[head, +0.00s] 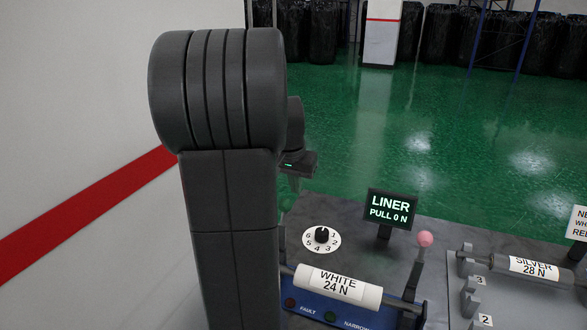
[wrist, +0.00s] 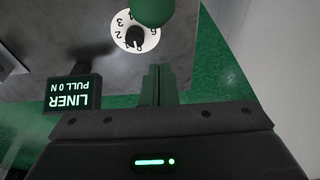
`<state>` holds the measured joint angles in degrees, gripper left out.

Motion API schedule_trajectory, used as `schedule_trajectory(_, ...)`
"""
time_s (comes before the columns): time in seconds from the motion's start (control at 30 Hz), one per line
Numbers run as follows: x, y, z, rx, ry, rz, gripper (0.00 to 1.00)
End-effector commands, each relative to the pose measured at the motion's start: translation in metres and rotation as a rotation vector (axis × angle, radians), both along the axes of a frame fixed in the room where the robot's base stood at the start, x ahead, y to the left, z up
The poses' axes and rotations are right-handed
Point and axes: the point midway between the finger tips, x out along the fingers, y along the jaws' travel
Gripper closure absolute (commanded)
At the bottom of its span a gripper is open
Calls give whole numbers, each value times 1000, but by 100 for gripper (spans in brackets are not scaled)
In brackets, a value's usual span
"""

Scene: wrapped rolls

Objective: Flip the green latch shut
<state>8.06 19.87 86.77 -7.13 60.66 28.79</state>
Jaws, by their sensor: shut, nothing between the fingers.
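The green latch shows in the wrist view as a round green knob (wrist: 152,10), cut off by the top edge. Its lever and hinge are out of that view, so I cannot tell its angle. My gripper (wrist: 158,70) is shut and empty, its fingers together just short of the knob in the picture, with a visible gap between them. In the head view my arm hides most of this area. A bit of green (head: 287,201) shows beside the arm, below the wrist, and is probably the knob.
A numbered dial (head: 322,239) and a LINER sign (head: 390,207) stand on the grey bench. A white roll (head: 338,284) lies in front, with a pink-knobbed lever (head: 424,240) at its right end. A silver roll (head: 533,268) sits further right.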

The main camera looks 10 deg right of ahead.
Motion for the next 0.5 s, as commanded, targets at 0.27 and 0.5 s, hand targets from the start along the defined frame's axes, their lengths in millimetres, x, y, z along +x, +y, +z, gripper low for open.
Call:
schedule_trajectory(0.27, -27, 18, 1, 0, -1, 1, 100)
schedule_trajectory(0.5, -33, 22, 0, 1, -1, 0, 100)
